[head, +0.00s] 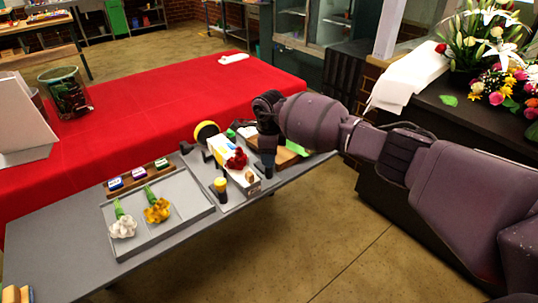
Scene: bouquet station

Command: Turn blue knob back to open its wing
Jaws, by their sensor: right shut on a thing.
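My right gripper (267,168) comes in from the right and points down at the far right end of the grey bench. It is shut at a small dark blue part, apparently the blue knob, mostly hidden by the fingers. My left gripper is out of view.
A grey tray (180,222) on the grey bench (55,245) holds a white flower (123,227) and a yellow flower (157,210). A wooden rack (138,179) with small coloured blocks is behind them. The red-covered table (150,100) lies behind, mostly clear. Bouquets stand at the upper right.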

